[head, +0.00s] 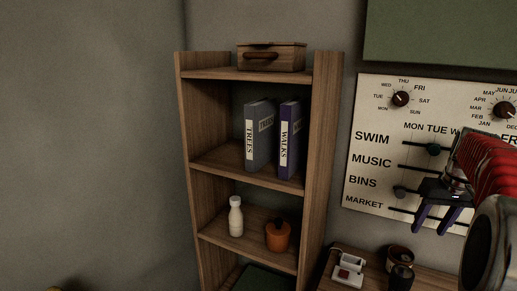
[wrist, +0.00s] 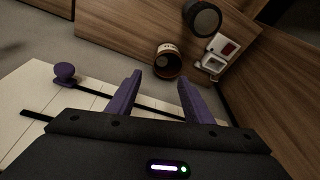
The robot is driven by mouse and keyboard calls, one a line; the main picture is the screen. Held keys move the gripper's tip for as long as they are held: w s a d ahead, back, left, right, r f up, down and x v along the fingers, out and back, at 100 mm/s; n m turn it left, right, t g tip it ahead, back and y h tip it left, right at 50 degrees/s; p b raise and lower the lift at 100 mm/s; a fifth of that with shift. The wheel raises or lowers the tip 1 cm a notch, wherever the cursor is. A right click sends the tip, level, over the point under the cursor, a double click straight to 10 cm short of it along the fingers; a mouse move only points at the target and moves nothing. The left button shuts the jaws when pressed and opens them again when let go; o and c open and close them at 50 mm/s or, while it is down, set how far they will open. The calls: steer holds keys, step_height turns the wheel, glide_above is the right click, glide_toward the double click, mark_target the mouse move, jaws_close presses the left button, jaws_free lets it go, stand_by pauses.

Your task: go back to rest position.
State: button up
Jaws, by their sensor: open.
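My gripper (head: 436,217) is at the right of the head view, in front of the lower part of the white planner board (head: 372,115). Its two purple fingers are apart with nothing between them, as the wrist view (wrist: 158,98) also shows. In the wrist view the board (wrist: 28,95) lies behind and to the left of the fingers, with a purple knob (wrist: 65,72) on one slot. My red arm covers the board's right part in the head view.
A wooden shelf (head: 319,150) holds two binders (head: 259,135), a white bottle (head: 236,216), an orange pot (head: 278,235) and a wooden box (head: 285,57). Below the board, a wooden bench (head: 336,262) bears dark round containers (head: 400,276) and a small white device (head: 349,270). The left wall is bare.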

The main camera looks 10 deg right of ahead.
steer(key=s+a+f+n+t, duration=0.1)
steer(key=s+a, duration=0.5)
steer(key=a, duration=0.6)
steer(key=s+a+f+n+t, duration=0.1)
steer(key=s+a+f, duration=0.1)
steer(key=s+a, duration=0.5)
steer(key=s+a+f+n, duration=0.1)
steer(key=s+a, duration=0.5)
steer(key=a, duration=1.2)
steer(key=shift+s+f+n+t+y, duration=0.2)
steer(key=shift+s+n+t+y, duration=0.1)
steer(key=shift+t, duration=0.1)
